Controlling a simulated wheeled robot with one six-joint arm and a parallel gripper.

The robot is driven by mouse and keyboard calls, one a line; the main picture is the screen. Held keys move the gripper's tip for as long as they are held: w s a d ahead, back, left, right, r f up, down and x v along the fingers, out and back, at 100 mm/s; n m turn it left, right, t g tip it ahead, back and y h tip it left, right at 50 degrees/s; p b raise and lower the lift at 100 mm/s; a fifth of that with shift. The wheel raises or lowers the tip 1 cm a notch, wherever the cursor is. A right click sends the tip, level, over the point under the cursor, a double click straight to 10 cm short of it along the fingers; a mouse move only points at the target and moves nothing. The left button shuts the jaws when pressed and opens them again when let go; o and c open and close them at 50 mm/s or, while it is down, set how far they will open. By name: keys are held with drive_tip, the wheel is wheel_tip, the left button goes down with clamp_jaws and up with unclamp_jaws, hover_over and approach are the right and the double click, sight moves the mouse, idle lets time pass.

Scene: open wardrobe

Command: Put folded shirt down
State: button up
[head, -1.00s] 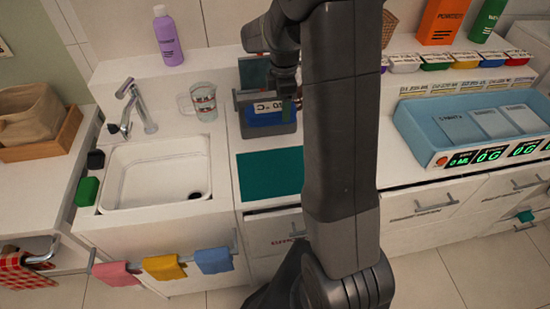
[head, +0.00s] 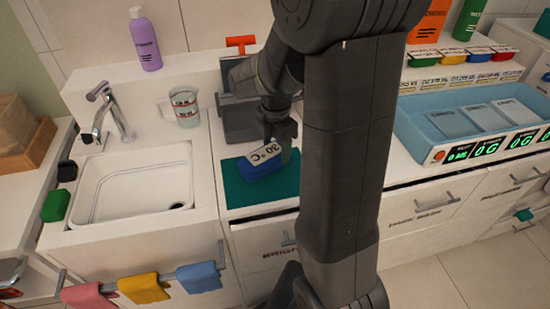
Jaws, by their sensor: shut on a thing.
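The folded shirt (head: 254,171) is a blue bundle with a white tag reading 30 °C. It is at or just above the teal mat (head: 285,193) on the counter; I cannot tell if it touches. My gripper (head: 279,148) points down and is shut on the shirt's right part. My arm covers the counter right of the mat.
A grey holder (head: 240,122) stands behind the mat. The sink (head: 130,185) and a clear measuring jug (head: 185,108) are to the left, with a purple bottle (head: 145,42) behind. A blue tray (head: 410,118) is right of my arm. The mat's front part is bare.

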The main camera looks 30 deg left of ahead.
sight(276, 157)
drive_tip(key=shift+f, duration=1.9)
drive_tip(key=shift+f, duration=0.2)
drive_tip(key=o, duration=0.9)
drive_tip(key=shift+c, duration=0.2)
drive_tip(key=shift+r, duration=0.1)
wheel_tip(276, 157, up, 12)
drive_tip(key=shift+r, duration=0.15)
drive_tip(key=shift+f, duration=4.65)
